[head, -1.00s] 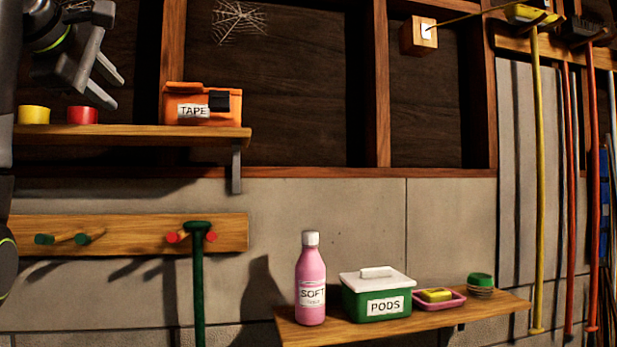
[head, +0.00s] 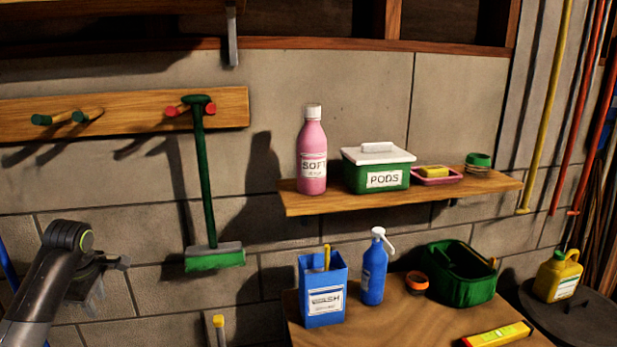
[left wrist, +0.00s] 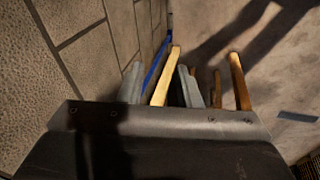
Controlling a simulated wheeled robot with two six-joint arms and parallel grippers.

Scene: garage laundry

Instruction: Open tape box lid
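The orange tape box is out of view in both views now. Only the underside and bracket (head: 231,38) of the upper shelf (head: 110,12) show at the top left of the head view. My left gripper (head: 88,298) is at the lower left of the head view, far below that shelf, beside the wall. It points down and holds nothing that I can see. In the left wrist view its two grey fingers (left wrist: 160,82) stand apart, with wooden handles beyond them. My right gripper is not in view.
A peg rail (head: 125,112) holds a green broom (head: 203,175). The middle shelf (head: 400,196) carries a pink bottle (head: 312,155) and a pods box (head: 378,168). Below, a table (head: 400,325) holds a blue box (head: 322,290), a spray bottle (head: 374,268) and a green basket (head: 460,275).

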